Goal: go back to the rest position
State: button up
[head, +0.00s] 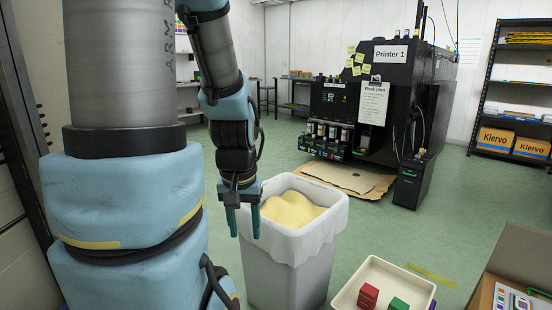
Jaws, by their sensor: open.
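My gripper (243,222) hangs at the end of my arm, pointing down, with its two teal fingers apart and nothing seen between them. It is in front of the left edge of a grey bin (285,276). The bin has a white liner over its rim and pale yellow material (291,208) inside. I cannot tell whether the fingers touch the bin. My own arm hides much of the left side of the view.
A white tray (343,297) holds a red block (368,296) and a green block (398,304) at the bottom right. An open cardboard box (520,265) is beside it. Green floor (465,195) is clear at right.

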notch_tip(320, 180, up, 18)
jog(key=p, duration=1.5)
jog(key=shift+f, duration=0.15)
